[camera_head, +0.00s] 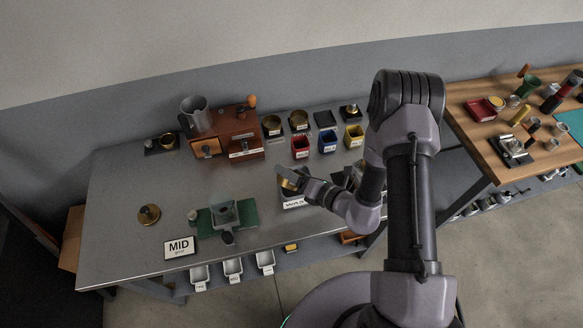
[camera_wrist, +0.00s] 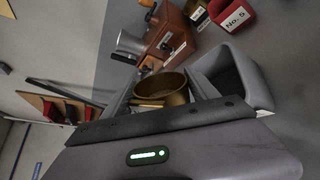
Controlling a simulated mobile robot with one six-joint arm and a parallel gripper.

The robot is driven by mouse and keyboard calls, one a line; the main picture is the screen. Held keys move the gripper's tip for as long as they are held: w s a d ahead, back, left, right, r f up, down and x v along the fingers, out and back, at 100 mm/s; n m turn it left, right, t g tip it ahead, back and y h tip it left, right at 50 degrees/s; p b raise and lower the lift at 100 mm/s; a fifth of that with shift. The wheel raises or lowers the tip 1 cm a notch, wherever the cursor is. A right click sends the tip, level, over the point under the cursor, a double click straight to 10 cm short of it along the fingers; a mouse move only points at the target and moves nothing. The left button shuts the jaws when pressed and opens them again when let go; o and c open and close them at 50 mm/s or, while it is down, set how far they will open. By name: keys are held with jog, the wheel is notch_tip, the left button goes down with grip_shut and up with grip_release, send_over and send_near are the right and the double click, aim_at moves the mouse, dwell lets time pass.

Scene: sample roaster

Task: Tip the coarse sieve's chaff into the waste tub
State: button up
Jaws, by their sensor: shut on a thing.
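My gripper (camera_head: 299,181) is over the grey steel bench and is shut on a brass sieve (camera_head: 290,184). In the wrist view the sieve (camera_wrist: 163,88) is a round brass ring between my fingers. I cannot make out any label on it, or whether chaff lies in it. The waste tub (camera_head: 294,204), grey with a white label partly reading "WAS", stands on the bench just below my gripper in the head view. In the wrist view the grey tub (camera_wrist: 258,88) is close beside the sieve, and its visible inside looks dark. My gripper hides part of the tub in the head view.
Behind stand a wooden machine (camera_head: 236,128), brass cups, and red (camera_head: 300,148), blue (camera_head: 327,142) and yellow bins (camera_head: 353,136). The bench between is clear.

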jog(key=m+g+p, duration=0.1)
jog(key=w+m+p, duration=0.1)
jog(key=shift+d+f+m+g, duration=0.15)
jog(key=shift+d+m+g, duration=0.2)
jog(key=shift+m+g, duration=0.05)
jog(key=shift+w+d+f+m+g+y, duration=0.15)
jog(key=shift+w+f+m+g+y, duration=0.25)
jog(key=shift+m, duration=0.2)
jog(key=shift+w+d+f+m+g+y, duration=0.1)
jog(key=shift+w+f+m+g+y, duration=0.15)
jog(key=shift+m+g, duration=0.3)
jog(key=m, duration=0.1)
jog(key=m+g+y+b, duration=0.1)
jog(key=w+m+g, duration=0.1)
jog(key=shift+d+f+m+b, duration=0.15)
jog(key=shift+d+m+b, duration=0.15)
jog(key=shift+m, duration=0.05)
jog(key=shift+t, duration=0.25)
notch_tip(320, 180, up, 3)
jog(key=shift+s+p, duration=0.1)
jog(key=shift+p, duration=0.95)
